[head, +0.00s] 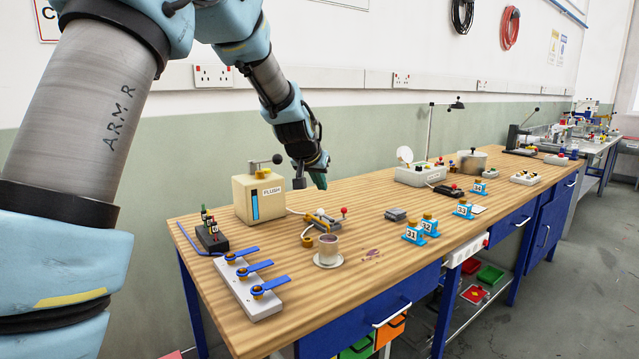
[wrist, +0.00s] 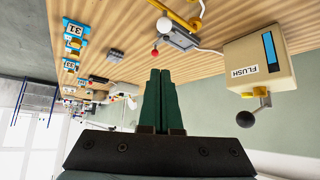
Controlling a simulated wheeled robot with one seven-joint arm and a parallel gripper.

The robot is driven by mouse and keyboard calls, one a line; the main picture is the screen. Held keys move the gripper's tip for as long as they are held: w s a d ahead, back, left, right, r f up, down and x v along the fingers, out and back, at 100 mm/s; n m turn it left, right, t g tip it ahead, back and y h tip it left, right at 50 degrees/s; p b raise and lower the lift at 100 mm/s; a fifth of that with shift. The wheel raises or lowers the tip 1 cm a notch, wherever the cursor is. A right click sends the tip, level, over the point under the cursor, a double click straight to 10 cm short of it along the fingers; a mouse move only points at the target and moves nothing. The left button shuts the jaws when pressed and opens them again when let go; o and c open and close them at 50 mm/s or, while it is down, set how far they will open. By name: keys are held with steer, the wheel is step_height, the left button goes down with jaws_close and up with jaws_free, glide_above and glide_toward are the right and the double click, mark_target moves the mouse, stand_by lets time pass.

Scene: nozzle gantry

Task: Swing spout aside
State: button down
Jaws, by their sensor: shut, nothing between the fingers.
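A small grey-and-white unit (head: 322,219) on the bench carries a yellow spout (head: 309,232). The spout reaches toward a pale cup (head: 328,250) of purplish liquid on a white base; its tip appears to be at the cup's rim. The spout also shows at the top of the wrist view (wrist: 178,14), beside a white ball (wrist: 164,24) and a red-tipped lever (wrist: 155,53). My gripper (head: 322,184) is shut and empty, its green fingers above the bench behind the unit, apart from it. In the wrist view my gripper (wrist: 160,72) points toward the bench.
A beige FLUSH box (head: 259,199) with a black-knobbed lever stands left of my gripper. Blue-handled valves (head: 259,289) and a dark bottle rack (head: 213,237) are at front left. Blue numbered blocks (head: 414,233) stand to the right. The wall runs close behind.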

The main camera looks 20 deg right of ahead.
steer(key=f+p, duration=0.1)
steer(key=f, duration=0.1)
steer(key=f+p, duration=0.1)
steer(key=f, duration=0.1)
steer(key=f+p, duration=0.1)
steer(key=f, duration=0.1)
steer(key=shift+w+d+p, duration=0.35)
steer(key=shift+w+p, duration=0.05)
